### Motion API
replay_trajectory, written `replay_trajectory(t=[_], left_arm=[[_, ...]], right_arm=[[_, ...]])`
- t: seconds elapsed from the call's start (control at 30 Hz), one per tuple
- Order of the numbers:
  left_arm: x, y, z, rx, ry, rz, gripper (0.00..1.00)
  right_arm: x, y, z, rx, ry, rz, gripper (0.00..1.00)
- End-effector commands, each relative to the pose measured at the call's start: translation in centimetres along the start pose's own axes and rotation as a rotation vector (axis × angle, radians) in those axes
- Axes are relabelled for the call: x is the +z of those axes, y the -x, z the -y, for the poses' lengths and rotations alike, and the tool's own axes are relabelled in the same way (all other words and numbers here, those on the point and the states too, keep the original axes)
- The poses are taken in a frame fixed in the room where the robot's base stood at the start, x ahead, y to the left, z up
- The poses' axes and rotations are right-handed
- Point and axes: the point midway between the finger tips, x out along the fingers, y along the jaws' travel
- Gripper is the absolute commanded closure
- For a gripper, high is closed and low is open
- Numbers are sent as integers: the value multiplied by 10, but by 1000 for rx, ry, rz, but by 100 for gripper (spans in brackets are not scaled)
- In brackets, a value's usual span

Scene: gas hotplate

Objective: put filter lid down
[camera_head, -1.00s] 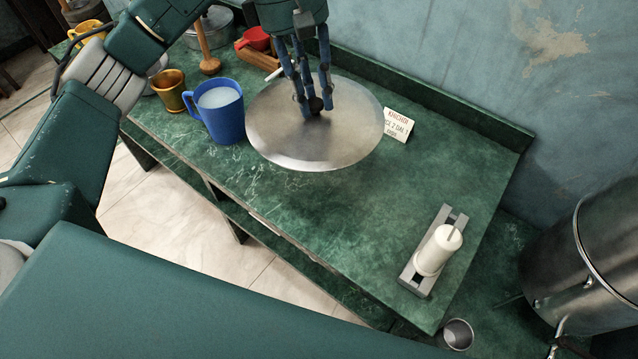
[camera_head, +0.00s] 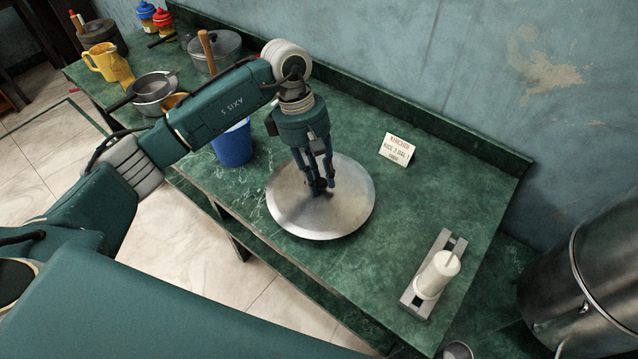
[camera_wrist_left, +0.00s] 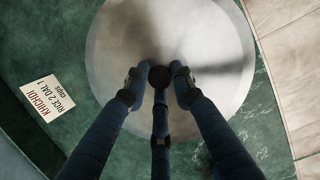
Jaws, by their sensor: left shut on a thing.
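The filter lid (camera_head: 345,212) is a round silver metal disc with a small dark knob at its middle. It is low over the green counter, near the front edge; I cannot tell whether it touches the counter. My left gripper (camera_head: 321,187) comes down from above and its blue fingers are shut on the knob. In the left wrist view the lid (camera_wrist_left: 118,45) fills the upper middle, with the fingers (camera_wrist_left: 158,80) closed around the knob. My right gripper is not in view.
A blue mug (camera_head: 233,147) stands just left of the lid, partly behind my arm. A white candle-like cylinder in a grey holder (camera_head: 437,275) is at right. Pots (camera_head: 214,52) and a yellow jug (camera_head: 106,64) are far left.

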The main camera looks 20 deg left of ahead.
Motion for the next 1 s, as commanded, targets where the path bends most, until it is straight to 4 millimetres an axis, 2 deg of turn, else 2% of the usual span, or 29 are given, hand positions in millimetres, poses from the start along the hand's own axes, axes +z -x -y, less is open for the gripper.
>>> replay_trajectory(t=[0.23, 0.57, 0.6, 0.7, 1.0], left_arm=[[-8, -32, 1, -2, 0, 2, 100], [-10, -37, 0, 0, -1, 0, 100], [-10, -37, 0, -1, -1, 0, 74], [-10, -36, 0, -1, -1, 0, 57], [-9, -34, 0, -1, -1, 0, 57]], right_arm=[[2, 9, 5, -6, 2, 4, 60], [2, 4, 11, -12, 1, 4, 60], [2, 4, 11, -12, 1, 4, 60], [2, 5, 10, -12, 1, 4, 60], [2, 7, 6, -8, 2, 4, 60]])
